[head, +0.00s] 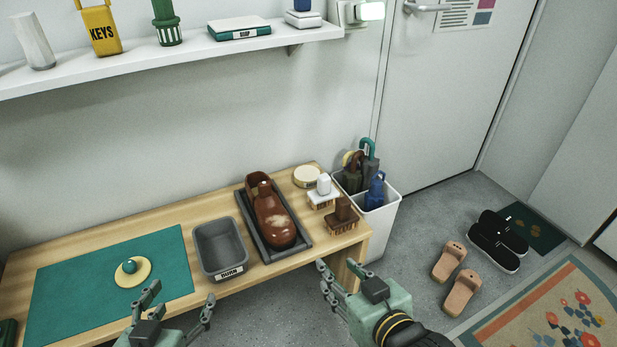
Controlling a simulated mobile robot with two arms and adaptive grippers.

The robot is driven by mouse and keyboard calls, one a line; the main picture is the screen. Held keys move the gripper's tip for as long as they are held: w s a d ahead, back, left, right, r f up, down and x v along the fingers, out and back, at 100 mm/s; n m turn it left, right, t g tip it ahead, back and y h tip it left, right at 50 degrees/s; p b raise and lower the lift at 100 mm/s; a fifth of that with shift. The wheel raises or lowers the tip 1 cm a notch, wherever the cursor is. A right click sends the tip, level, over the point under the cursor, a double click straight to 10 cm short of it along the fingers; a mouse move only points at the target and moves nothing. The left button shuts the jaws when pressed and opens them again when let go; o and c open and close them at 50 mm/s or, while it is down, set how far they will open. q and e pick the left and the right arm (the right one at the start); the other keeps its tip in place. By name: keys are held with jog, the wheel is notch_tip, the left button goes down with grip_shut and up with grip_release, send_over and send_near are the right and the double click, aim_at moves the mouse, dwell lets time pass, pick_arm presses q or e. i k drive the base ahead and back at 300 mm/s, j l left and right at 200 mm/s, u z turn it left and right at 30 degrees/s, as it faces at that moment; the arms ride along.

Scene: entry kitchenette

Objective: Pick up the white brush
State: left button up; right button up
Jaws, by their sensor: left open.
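The white brush (322,198) stands near the right end of the wooden bench, with a white handle on top and tan bristles below. A brown brush (342,216) stands just in front of it. My right gripper (338,268) is in front of the bench's right end, below both brushes in the picture. Its fingers look apart and hold nothing visible. Neither gripper appears to touch a brush.
A brown shoe (273,218) lies in a dark tray (248,215) left of the brushes. A round tin (307,176) is behind them. An umbrella bin (383,222) stands right of the bench. A grey bin (219,249) and green mat (75,277) are further left.

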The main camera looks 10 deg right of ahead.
aim_at(326, 195)
jog(key=i+l+u, duration=0.15)
jog(key=l, duration=0.15)
jog(key=i+l+u, duration=0.35)
jog(key=l, duration=0.3)
jog(key=l+u, duration=0.2)
jog(key=l, duration=0.15)
jog(key=i, duration=0.05)
